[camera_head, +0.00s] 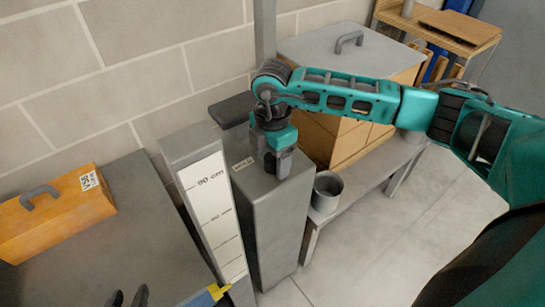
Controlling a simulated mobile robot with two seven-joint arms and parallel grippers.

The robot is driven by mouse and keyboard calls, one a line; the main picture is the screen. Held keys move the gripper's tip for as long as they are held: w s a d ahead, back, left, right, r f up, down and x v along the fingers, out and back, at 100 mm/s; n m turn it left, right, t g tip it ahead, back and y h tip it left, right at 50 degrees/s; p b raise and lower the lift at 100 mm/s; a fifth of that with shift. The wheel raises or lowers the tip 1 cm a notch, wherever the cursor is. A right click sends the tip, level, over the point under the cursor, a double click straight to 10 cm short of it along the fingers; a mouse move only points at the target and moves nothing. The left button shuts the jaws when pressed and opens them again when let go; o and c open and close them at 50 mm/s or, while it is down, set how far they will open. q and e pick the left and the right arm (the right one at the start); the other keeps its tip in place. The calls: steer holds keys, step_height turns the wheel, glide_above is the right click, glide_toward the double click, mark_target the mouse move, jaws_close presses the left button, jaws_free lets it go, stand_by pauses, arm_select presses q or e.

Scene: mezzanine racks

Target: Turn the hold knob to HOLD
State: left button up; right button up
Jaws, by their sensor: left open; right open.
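A grey pedestal (277,215) stands in the middle, with a small pale label (243,164) on its top whose text is too small to read. My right gripper (278,166) points down at the top of this pedestal, just right of the label. It is open, and its fingers cover the spot beneath them. The hold knob is not visible; I cannot tell whether it is between the fingers. My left gripper (128,298) shows only its dark fingertips at the bottom left edge, apart and empty.
A white height scale (213,205) marked 90 cm stands directly left of the pedestal. An orange box (55,212) with a handle sits on a grey surface at left. A grey pot (327,192) is on a low bench at right. A handled grey lid (350,50) covers a wooden crate behind.

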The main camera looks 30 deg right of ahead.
steer(key=shift+c, duration=0.6)
steer(key=c, duration=0.9)
steer(key=shift+c, duration=0.2)
